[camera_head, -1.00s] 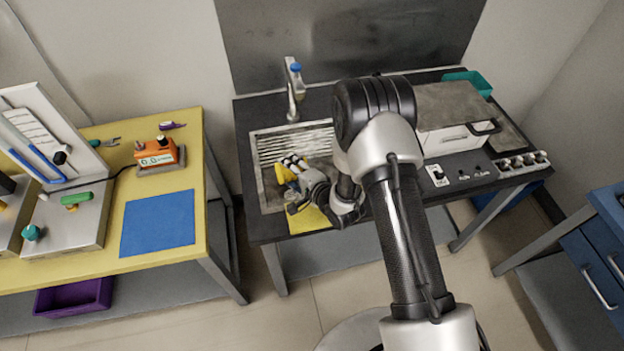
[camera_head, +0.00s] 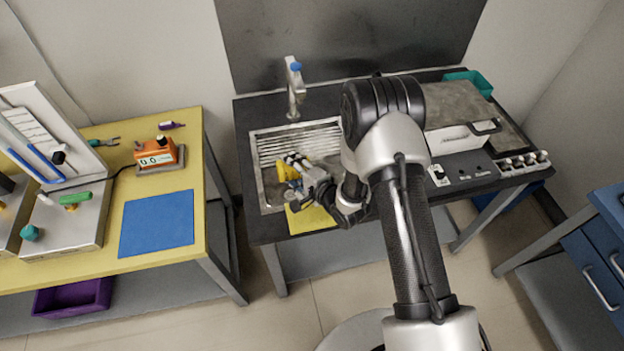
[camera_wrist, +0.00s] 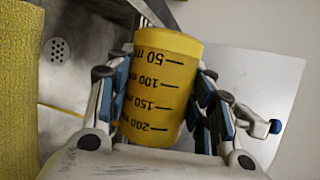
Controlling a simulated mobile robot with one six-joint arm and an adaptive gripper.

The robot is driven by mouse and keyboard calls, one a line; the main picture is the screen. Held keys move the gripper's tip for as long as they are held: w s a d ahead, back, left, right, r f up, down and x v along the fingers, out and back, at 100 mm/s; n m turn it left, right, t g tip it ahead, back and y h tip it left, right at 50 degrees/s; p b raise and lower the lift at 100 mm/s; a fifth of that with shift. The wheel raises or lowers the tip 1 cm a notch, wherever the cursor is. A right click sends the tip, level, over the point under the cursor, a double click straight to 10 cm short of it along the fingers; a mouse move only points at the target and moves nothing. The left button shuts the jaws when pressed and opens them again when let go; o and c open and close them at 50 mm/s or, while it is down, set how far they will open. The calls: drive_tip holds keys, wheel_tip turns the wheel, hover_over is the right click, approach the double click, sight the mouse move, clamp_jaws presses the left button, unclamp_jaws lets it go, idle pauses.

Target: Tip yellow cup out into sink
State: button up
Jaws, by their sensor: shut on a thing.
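The yellow cup (camera_wrist: 160,85), with black volume marks, is held between the blue-padded fingers of my gripper (camera_wrist: 165,100) in the wrist view. Its marks run from 50 at the far end to 200 near my palm. In the head view the cup (camera_head: 286,172) shows partly behind my gripper (camera_head: 293,168), over the sink (camera_head: 268,190). The cup looks tilted, but its mouth and contents are not visible. The sink's drain holes (camera_wrist: 58,50) show left of the cup in the wrist view.
The faucet (camera_head: 294,90) stands behind the sink. A yellow mat (camera_head: 308,219) lies at the sink's front edge. A grey box-shaped device (camera_head: 455,140) stands to the right. The yellow table (camera_head: 100,250) at left holds a blue mat (camera_head: 157,223) and an orange meter (camera_head: 157,152).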

drive_tip(key=shift+w+d+r+m+t+y+b, duration=0.15)
drive_tip(key=shift+d+r+m+y+b, duration=0.25)
drive_tip(key=shift+m+y+b, duration=0.25)
drive_tip(key=shift+w+d+r+m+t+y+b, duration=0.15)
drive_tip(key=shift+d+r+m+y+b, duration=0.2)
drive_tip(key=shift+m+y, duration=0.3)
idle(1.9)
drive_tip(key=shift+w+d+r+m+t+y+b, duration=0.1)
drive_tip(key=shift+d+r+m+t+y+b, duration=0.1)
drive_tip(key=shift+d+m+y+b, duration=0.35)
drive_tip(key=shift+w+d+r+m+t+y+b, duration=0.15)
drive_tip(key=shift+d+r+m+t+b, duration=0.1)
drive_tip(key=shift+m+b, duration=0.6)
idle(2.5)
